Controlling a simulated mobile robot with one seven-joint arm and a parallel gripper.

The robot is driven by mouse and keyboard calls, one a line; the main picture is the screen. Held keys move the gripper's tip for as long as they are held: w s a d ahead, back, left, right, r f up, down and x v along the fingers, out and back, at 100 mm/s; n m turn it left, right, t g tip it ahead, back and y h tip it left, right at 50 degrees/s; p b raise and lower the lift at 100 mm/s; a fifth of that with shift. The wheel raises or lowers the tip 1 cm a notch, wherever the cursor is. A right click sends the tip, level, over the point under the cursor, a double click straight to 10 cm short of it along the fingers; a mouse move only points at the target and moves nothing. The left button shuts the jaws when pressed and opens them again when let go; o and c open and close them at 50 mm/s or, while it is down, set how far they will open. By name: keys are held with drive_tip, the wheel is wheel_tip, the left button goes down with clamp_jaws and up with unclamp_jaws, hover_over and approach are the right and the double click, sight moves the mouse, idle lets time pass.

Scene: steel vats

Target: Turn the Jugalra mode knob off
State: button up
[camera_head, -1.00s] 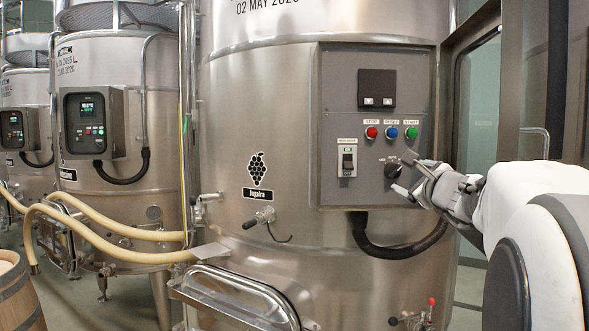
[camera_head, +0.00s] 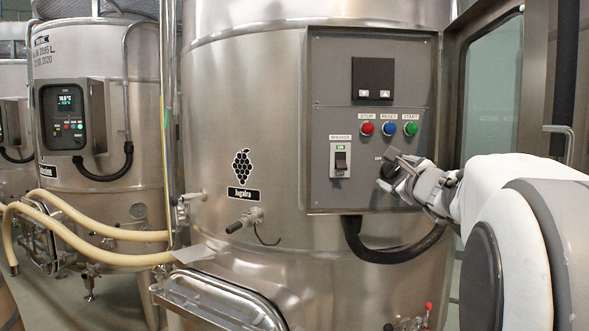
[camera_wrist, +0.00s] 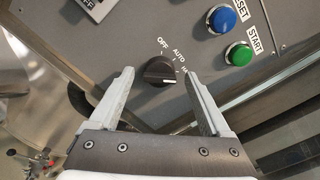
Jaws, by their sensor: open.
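The Jugalra vat (camera_head: 250,110) carries a grey control panel (camera_head: 320,100) on its front. The black mode knob (camera_wrist: 158,72) shows between my fingertips in the wrist view, with OFF, AUTO and a third, partly hidden label around its upper right. I cannot tell for sure which label it points at. My gripper (camera_wrist: 157,80) is open, one finger on each side of the knob, with a gap on both sides. In the head view my gripper (camera_head: 390,172) is at the panel's lower right and mostly hides the knob.
Red stop (camera_head: 367,128), blue reset (camera_head: 389,128) and green start (camera_head: 411,129) buttons sit above my gripper. A breaker switch (camera_head: 340,160) is to the left. A black cable (camera_head: 385,255) loops below the panel. A door frame (camera_head: 490,25) stands close on the right.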

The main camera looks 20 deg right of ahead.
drive_tip(key=shift+w, duration=0.15)
drive_tip(key=shift+c, duration=0.2)
clamp_jaws()
